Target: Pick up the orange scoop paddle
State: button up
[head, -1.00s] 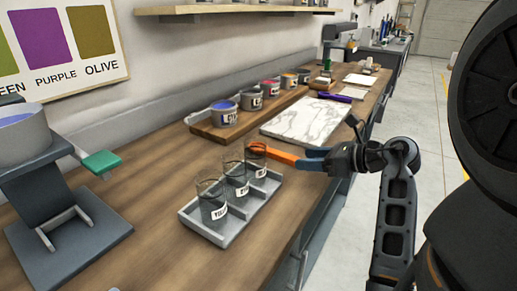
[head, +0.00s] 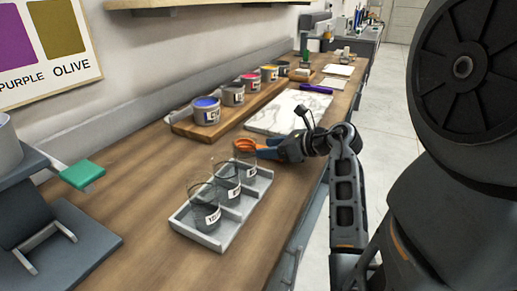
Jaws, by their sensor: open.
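The orange scoop paddle (head: 244,145) shows at the far glass jar of a grey tray (head: 181,220), its rounded end at the jar's rim. Its orange handle points right, toward my gripper (head: 274,148). My gripper has bluish fingers and is open. It is right beside the handle, with its fingers overlapping the handle in this view. I cannot tell whether they touch it. The handle's right end is hidden by the gripper.
The tray also holds two nearer labelled glass jars (head: 203,205). Behind it, a wooden board (head: 185,130) bears several ink cans, and a marble slab (head: 285,112) lies beyond the gripper. Bare wood lies left of the tray.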

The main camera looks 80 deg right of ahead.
jog(key=shift+w+d+f, duration=0.15)
jog(key=shift+w+f, duration=0.05)
jog(key=shift+w, duration=0.2)
grip_shut()
